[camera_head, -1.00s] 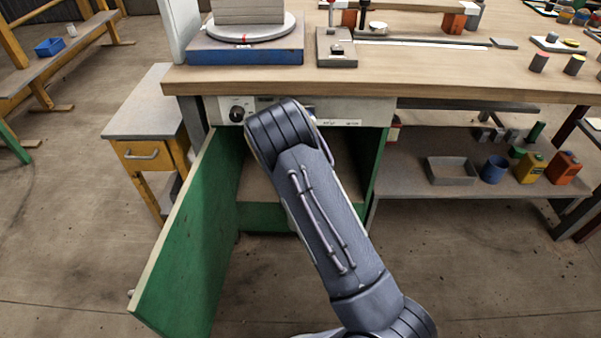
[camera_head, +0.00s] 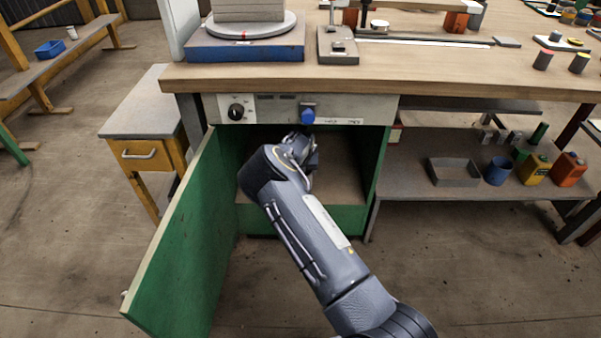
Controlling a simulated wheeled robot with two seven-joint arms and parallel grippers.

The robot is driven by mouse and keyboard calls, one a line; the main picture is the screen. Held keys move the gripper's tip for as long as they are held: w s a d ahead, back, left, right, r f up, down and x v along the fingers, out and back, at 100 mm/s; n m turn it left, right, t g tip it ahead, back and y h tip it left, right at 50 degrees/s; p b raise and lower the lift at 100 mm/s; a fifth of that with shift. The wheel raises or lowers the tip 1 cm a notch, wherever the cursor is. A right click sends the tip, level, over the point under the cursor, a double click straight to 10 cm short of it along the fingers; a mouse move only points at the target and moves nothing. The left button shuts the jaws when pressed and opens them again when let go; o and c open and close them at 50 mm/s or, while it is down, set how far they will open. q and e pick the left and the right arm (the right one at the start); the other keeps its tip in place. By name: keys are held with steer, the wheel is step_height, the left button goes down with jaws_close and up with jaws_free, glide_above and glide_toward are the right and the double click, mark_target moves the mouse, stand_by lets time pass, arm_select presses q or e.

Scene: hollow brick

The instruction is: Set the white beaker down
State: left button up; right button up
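I cannot make out a beaker for certain. A small whitish cup (camera_head: 71,33) stands far off on the bench at the upper left, but I cannot tell whether it is the white beaker. My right arm reaches up from the lower right to the front of the open green cabinet (camera_head: 343,219). The arm's far end is in front of the cabinet opening, just below the control panel. The fingers of that arm are hidden behind its own links, so anything held there is hidden too. My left gripper is out of the picture.
The green cabinet door (camera_head: 190,235) stands open to the left. Above is the wooden worktop (camera_head: 420,75) with a blue-based turntable (camera_head: 245,50). A control panel (camera_head: 270,109) has a black knob and a blue part. A shelf (camera_head: 400,180) at right holds a tray and containers.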

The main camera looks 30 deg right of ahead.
steer(key=shift+w+d+f, duration=0.1)
steer(key=shift+w+d, duration=0.2)
steer(key=shift+w, duration=0.15)
steer(key=shift+w+d+f, duration=0.1)
steer(key=shift+w+f, duration=0.05)
steer(key=shift+w, duration=0.05)
steer(key=shift+f+b, duration=0.5)
steer(key=shift+f, duration=0.1)
steer(key=o, duration=1.5)
steer(key=shift+s, duration=0.1)
